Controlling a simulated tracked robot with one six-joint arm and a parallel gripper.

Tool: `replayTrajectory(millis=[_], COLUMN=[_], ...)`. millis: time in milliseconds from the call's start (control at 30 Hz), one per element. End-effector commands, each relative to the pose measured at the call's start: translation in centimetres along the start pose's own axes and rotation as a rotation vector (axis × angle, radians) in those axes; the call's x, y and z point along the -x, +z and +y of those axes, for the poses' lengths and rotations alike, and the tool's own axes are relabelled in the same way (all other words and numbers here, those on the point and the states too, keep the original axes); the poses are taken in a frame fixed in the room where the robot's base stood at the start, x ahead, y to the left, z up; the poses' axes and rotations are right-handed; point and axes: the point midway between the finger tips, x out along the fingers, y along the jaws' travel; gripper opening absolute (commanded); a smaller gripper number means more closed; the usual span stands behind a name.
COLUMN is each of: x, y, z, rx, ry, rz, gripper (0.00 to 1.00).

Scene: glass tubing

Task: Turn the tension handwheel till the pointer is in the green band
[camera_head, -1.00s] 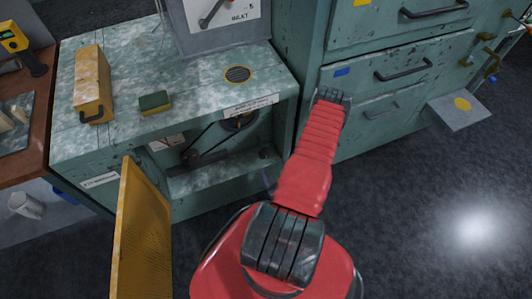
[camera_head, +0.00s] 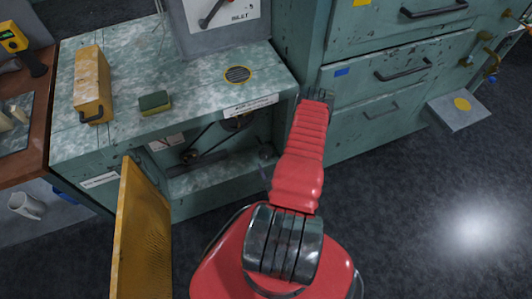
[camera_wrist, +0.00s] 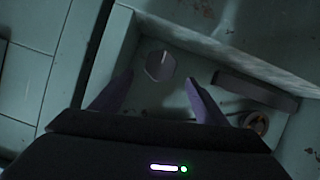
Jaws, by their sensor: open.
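The open compartment (camera_head: 215,178) in the cabinet front holds a belt drive. A dark round knob (camera_head: 266,152) sits at its right side, probably the tension handwheel. In the wrist view a grey faceted knob (camera_wrist: 160,65), likely the same one, shows just beyond and between the fingertips of my gripper (camera_wrist: 158,80). My gripper is open, with one finger on each side of the knob in the picture; I cannot tell whether they touch it. A small white gauge plate (camera_head: 166,142) is at the compartment's upper left. Its pointer and green band are too small to read.
A yellow mesh door (camera_head: 143,235) stands open at the compartment's left. A dark bar (camera_wrist: 256,90) and a round pulley (camera_wrist: 256,122) lie right of the knob in the wrist view.

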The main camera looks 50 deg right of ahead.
Motion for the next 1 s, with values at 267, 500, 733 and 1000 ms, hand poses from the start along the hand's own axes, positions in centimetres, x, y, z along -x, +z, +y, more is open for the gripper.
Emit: replayTrajectory(millis=[267, 500, 733, 1000], x=[-4.4, -7.6, -8.8, -8.8], y=[0.0, 0.0, 0.0, 0.0], z=[-0.1, 0.0, 0.0, 0.0], rx=[0.003, 0.001, 0.0, 0.0], ry=[-0.002, 0.0, -0.001, 0.0], rz=[0.002, 0.0, 0.0, 0.0], gripper=[0.68, 0.68, 0.68, 0.64])
